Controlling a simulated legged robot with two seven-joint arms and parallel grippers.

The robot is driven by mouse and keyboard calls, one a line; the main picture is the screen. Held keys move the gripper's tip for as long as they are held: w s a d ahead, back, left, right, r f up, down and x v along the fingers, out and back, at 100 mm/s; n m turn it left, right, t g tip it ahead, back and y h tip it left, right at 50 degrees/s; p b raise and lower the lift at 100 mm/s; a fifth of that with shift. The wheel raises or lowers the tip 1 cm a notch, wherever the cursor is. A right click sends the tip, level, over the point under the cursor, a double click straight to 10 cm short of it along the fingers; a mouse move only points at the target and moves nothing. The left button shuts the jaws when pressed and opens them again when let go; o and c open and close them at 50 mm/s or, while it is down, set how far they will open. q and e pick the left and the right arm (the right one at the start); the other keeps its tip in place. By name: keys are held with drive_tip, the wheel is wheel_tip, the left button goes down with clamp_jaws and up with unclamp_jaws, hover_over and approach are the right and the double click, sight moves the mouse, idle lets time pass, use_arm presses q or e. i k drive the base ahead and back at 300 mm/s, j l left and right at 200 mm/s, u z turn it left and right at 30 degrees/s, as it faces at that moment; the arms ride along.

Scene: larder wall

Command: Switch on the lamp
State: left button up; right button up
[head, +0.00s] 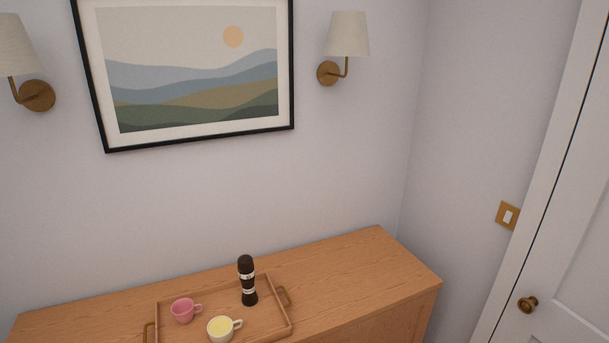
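Two wall lamps with pale shades and brass mounts flank a framed picture in the head view. The left lamp (17,50) is partly cut off by the frame edge. The right lamp (347,35) is in full view. Neither shade shows a clear glow. A brass plate with a white rocker switch (508,217) is on the right wall, beside the door frame. I cannot tell which way the rocker is set. Neither of my grippers is in view.
A wooden sideboard (370,265) stands below the picture (190,70).

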sight(508, 216)
drive_tip(key=z, duration=1.2)
